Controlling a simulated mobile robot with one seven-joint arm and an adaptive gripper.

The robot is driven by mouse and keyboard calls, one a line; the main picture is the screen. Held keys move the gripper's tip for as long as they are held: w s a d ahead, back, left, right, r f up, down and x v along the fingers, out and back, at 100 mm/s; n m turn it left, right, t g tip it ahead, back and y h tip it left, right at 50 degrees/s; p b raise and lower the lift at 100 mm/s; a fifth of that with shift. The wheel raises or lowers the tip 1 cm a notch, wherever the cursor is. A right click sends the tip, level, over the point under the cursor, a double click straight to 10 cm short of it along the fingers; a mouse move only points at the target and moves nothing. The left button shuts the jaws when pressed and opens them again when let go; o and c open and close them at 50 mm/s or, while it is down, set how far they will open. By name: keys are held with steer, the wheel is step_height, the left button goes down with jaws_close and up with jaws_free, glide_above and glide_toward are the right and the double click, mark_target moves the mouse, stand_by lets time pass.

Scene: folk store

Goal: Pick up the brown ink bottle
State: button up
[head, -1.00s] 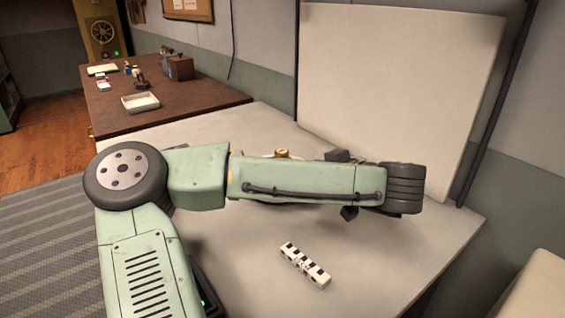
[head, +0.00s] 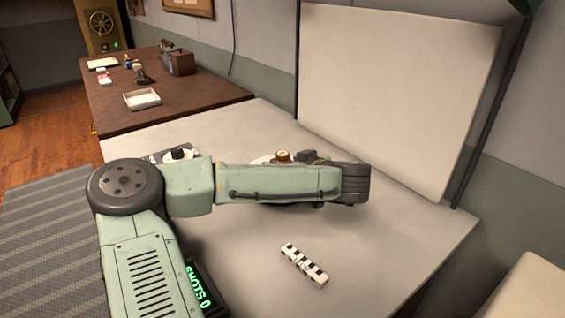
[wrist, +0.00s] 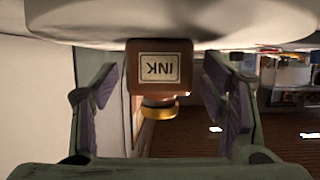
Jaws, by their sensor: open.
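The brown ink bottle (wrist: 158,75) is close in front of my gripper in the wrist view, where it appears upside down with its INK label and gold cap showing. In the head view, the top of the bottle (head: 283,155) shows just behind my arm, near a pale round surface (head: 258,160). My gripper (wrist: 160,92) is open, with one finger on each side of the bottle and visible gaps between. In the head view my gripper is mostly hidden by my arm.
A black-and-white checkered bar (head: 304,264) lies on the pale table (head: 390,235) in front of my arm. A dark item with a round white top (head: 178,153) stands behind my arm at left. A large white panel (head: 400,95) stands at the back. A brown desk (head: 190,100) holds a tray.

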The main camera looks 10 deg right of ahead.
steer(key=shift+c, duration=0.2)
steer(key=c, duration=1.2)
steer(key=shift+c, duration=0.5)
steer(key=shift+r, duration=0.15)
